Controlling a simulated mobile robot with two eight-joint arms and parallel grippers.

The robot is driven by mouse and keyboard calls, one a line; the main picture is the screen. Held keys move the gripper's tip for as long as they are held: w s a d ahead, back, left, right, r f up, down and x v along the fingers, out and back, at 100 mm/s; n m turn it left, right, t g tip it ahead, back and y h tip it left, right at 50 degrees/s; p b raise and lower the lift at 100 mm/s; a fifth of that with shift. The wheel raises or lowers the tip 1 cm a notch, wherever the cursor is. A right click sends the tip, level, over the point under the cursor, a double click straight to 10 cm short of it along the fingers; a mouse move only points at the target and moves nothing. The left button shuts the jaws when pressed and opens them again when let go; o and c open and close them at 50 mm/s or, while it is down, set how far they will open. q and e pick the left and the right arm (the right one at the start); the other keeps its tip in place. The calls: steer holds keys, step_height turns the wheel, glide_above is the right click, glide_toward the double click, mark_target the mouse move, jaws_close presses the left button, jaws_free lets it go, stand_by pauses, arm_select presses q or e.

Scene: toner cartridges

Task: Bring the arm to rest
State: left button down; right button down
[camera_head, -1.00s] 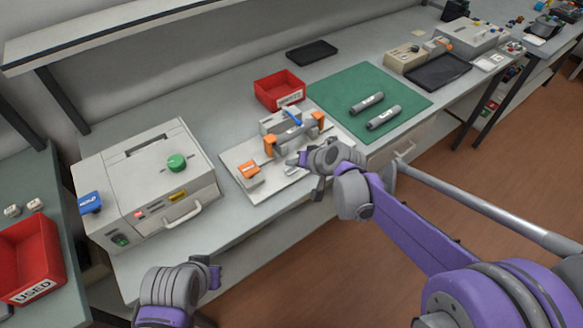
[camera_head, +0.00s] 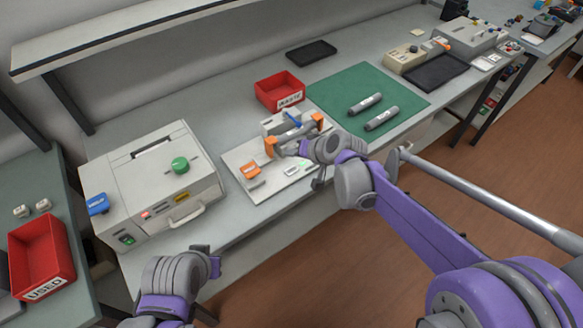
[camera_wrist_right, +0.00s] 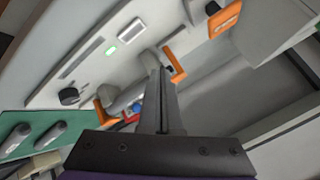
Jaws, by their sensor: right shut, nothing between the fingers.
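My right gripper (camera_head: 287,150) is over the white fixture plate (camera_head: 240,158), by its orange clamps (camera_head: 270,148). In the right wrist view its fingers (camera_wrist_right: 160,85) are together with nothing between them. A grey cylinder (camera_wrist_right: 125,103) lies at the clamps behind the fingers; I cannot tell whether they touch it. A small green light (camera_wrist_right: 111,50) glows on the plate. My left gripper (camera_head: 210,262) is low in front of the bench edge; its fingers are too unclear to judge.
A white machine with a green knob (camera_head: 180,165) stands on the left. A red bin (camera_head: 279,90) sits behind the plate. Two grey cartridges (camera_head: 365,103) (camera_head: 381,118) lie on the green mat (camera_head: 340,84). A red USED bin (camera_head: 40,258) is at far left. The floor in front is clear.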

steer(key=shift+s, duration=0.1)
stand_by(0.6)
steer(key=s+d+h, duration=0.2)
steer(key=s+d, duration=0.3)
steer(key=s, duration=0.4)
steer(key=s+d+g+h+p, duration=0.1)
steer(key=s+d+h, duration=0.1)
steer(key=s+d, duration=0.4)
steer(key=s+d+h+p, duration=0.1)
steer(key=s+d, duration=0.5)
steer(key=s, duration=0.7)
steer(key=shift+f+n+h, duration=0.15)
steer(key=shift+n+h, duration=0.15)
steer(key=shift+h, duration=0.3)
